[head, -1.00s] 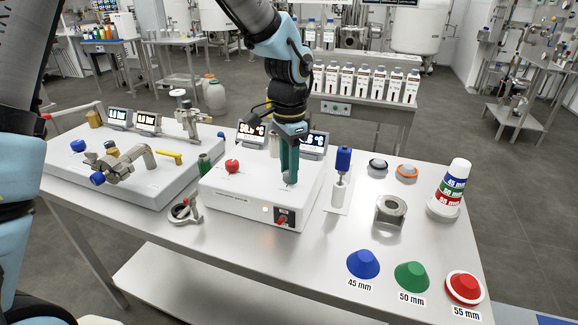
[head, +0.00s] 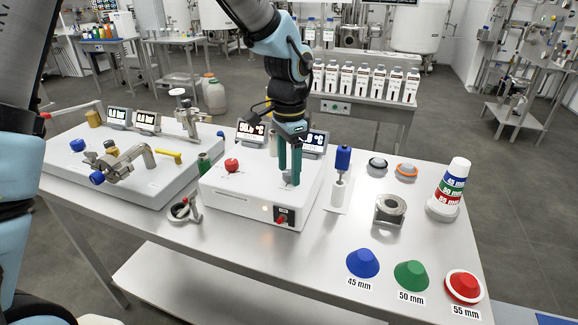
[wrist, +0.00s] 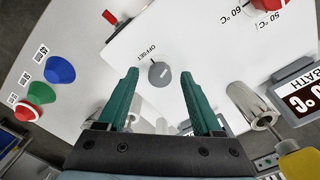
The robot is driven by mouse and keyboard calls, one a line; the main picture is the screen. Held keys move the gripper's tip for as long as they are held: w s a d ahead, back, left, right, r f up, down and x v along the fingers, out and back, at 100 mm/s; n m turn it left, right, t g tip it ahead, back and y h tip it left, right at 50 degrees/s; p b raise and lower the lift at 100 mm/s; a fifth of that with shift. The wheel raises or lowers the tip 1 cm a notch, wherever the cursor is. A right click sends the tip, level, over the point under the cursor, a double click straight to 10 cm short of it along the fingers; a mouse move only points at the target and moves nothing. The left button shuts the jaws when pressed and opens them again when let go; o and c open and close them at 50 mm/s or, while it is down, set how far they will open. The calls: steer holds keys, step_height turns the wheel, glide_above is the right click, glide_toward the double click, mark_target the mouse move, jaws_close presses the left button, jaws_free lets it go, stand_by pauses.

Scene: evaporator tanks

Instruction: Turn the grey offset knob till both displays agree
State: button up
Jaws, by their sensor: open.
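The grey offset knob (wrist: 159,74) sits on top of the white control box (head: 228,193), with the word OFFSET beside it and a pale line across its face. My gripper (head: 290,178) points down over the knob. Its two green fingers are open, one on each side of the knob with gaps, in the wrist view. I cannot tell whether the tips reach down to knob height. Two displays stand behind the box, a left one (head: 251,132) and a right one (head: 315,143), partly hidden by my arm. One, labelled BATH (wrist: 303,101), shows in the wrist view; its digits are cut off.
A red knob (head: 232,165) and a red switch (head: 282,217) are on the same box. A blue-handled tool (head: 342,172) stands close to the right. A steel ring clamp (head: 184,209) lies to the left. Coloured cones (head: 363,263) lie at the front right.

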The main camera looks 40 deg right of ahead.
mark_target(288, 172)
step_height(288, 172, up, 11)
steer(key=b, duration=0.2)
steer(key=shift+f, duration=0.15)
stand_by(0.5)
steer(key=w+a+f+n, duration=0.3)
steer(key=w+a+n, duration=0.15)
steer(key=a, duration=0.45)
steer(key=w+a+f+n, duration=0.25)
steer(key=w+a, duration=0.35)
steer(key=a, duration=0.3)
steer(key=s+a+f+n, duration=0.1)
steer(key=a+f+n, duration=0.1)
steer(key=a+n, duration=0.4)
steer(key=s+a+f+n+t, duration=0.1)
steer(key=a+f+n, duration=0.2)
steer(key=a, duration=1.4)
steer(key=n, duration=0.3)
steer(key=shift+a+t, duration=0.3)
stand_by(2.0)
